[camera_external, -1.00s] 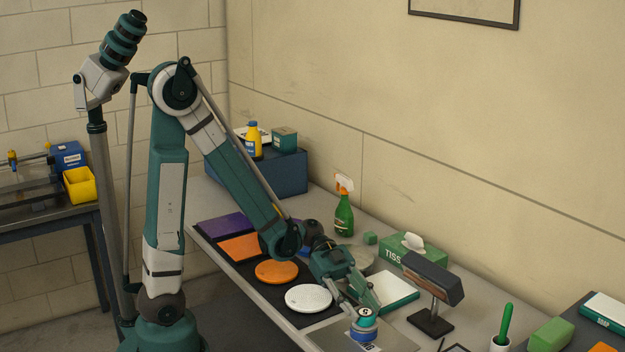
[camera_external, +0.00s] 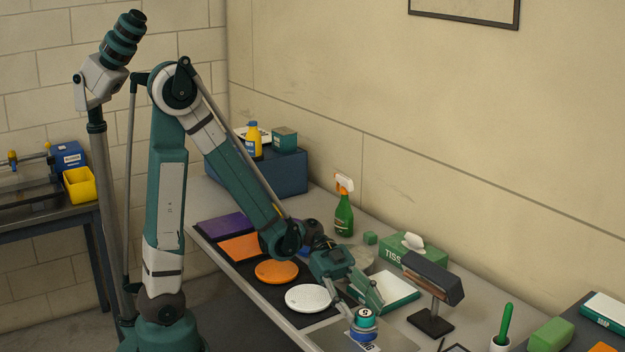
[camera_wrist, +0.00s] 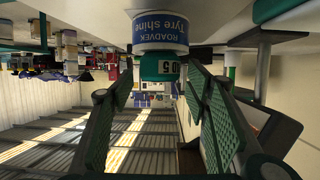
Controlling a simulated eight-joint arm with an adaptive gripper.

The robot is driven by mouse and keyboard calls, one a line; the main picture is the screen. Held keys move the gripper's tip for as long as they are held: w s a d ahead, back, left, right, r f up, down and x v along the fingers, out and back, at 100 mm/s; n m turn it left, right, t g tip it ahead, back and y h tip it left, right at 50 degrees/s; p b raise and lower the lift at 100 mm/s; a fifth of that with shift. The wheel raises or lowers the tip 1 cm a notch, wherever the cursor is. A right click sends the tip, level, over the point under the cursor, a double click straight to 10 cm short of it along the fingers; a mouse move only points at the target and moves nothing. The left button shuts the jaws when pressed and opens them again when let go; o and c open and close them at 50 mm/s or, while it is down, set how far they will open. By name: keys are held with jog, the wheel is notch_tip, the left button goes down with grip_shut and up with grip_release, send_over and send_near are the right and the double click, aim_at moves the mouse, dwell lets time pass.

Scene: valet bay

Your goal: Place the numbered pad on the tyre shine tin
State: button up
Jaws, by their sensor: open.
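The numbered pad (camera_external: 366,317) is a small teal piece with a pale round mark on top. It rests on the tyre shine tin (camera_external: 362,336), which is blue and white and stands near the bench's front edge. In the wrist view the pad (camera_wrist: 163,67) shows the digits 05 and touches the labelled tin (camera_wrist: 160,32), with no clear gap between them. My gripper (camera_external: 362,306) is open, its fingers at either side of the pad. In the wrist view the green-padded fingers of my gripper (camera_wrist: 160,92) are spread and hold nothing.
A white disc (camera_external: 308,298) and an orange disc (camera_external: 277,272) lie on a dark mat to the left. A lamp-like stand (camera_external: 432,292), a white-topped green box (camera_external: 388,290) and a tissue box (camera_external: 414,250) stand to the right and behind. A spray bottle (camera_external: 344,213) stands farther back.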

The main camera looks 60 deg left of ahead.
jog(key=p+v, duration=0.2)
jog(key=v, duration=1)
jog(key=shift+p, duration=0.35)
dwell(0.6)
jog(key=a+n+t+y, duration=0.1)
jog(key=a+n+y, duration=0.2)
jog(key=n, duration=0.1)
jog(key=s+a+f+n+t+y, duration=0.1)
jog(key=a+n+t+y, duration=0.1)
jog(key=a+n+y, duration=0.1)
jog(key=s+a+n+t+y, duration=0.1)
jog(key=a+n+t+y, duration=0.1)
jog(key=a+n, duration=0.3)
jog(key=shift+f+n+y, duration=0.2)
jog(key=shift+n+y, duration=0.4)
jog(key=shift+n, duration=0.1)
jog(key=s+a+r+n+t+y, duration=0.2)
jog(key=a+r+n+t+y, duration=0.1)
jog(key=a, duration=0.7)
jog(key=shift+s+r+n+y, duration=0.3)
jog(key=shift+r+n+y, duration=0.65)
jog(key=shift+n, duration=0.35)
